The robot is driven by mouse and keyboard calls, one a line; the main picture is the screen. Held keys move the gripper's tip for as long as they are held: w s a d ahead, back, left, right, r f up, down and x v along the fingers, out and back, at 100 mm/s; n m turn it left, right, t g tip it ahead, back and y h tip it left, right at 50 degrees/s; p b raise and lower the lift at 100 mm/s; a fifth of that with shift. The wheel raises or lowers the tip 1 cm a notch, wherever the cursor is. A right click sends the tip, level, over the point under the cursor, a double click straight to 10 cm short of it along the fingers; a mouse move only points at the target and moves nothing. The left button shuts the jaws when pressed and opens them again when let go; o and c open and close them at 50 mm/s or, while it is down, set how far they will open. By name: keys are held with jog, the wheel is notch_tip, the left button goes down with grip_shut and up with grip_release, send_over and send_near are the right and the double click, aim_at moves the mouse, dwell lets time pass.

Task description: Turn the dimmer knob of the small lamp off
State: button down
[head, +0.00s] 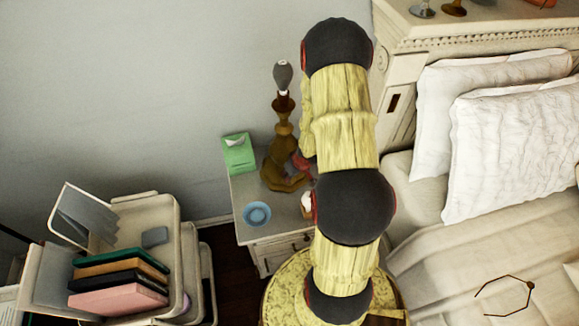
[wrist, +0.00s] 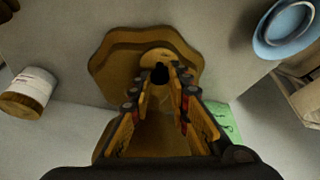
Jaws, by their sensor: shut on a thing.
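The small lamp (head: 281,178) is brown, with a wide stepped base and a bare grey bulb on top, and stands on the nightstand. In the wrist view its base (wrist: 110,65) fills the upper middle. The dark dimmer knob (wrist: 160,72) shows at the base, between my fingertips. My gripper (wrist: 162,84) is shut on the knob, its two fingers close on either side of it. In the head view my arm hides most of the gripper and the knob.
The nightstand (head: 244,191) also holds a green tissue box (head: 238,155), a blue bowl (head: 257,214) and a white jar with a wooden base (wrist: 30,88). A bed with pillows (head: 510,145) lies to the right. A cart with books (head: 120,285) stands at the left.

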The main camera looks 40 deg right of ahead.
jog(key=n+p, duration=0.1)
jog(key=p, duration=0.2)
jog(key=n+y+p, duration=0.1)
jog(key=n+p, duration=0.1)
jog(key=p, duration=0.2)
jog(key=n+y+p, duration=0.1)
jog(key=n+p, duration=0.1)
jog(key=p, duration=0.2)
jog(key=shift+d+r, duration=0.2)
jog(key=shift+r, duration=0.1)
jog(key=n+y+p, duration=0.1)
jog(key=n+p, duration=0.2)
jog(key=p, duration=0.3)
jog(key=shift+f+g, duration=0.15)
jog(key=shift+g, duration=0.15)
jog(key=shift+d+f+n+p, duration=0.1)
jog(key=shift+n+p, duration=0.2)
jog(key=shift+p, duration=0.2)
jog(key=shift+w+f+n, duration=0.1)
jog(key=shift+n, duration=0.2)
jog(key=c, duration=1.7)
grip_release()
jog(key=shift+p, duration=0.3)
jog(key=shift+b, duration=0.5)
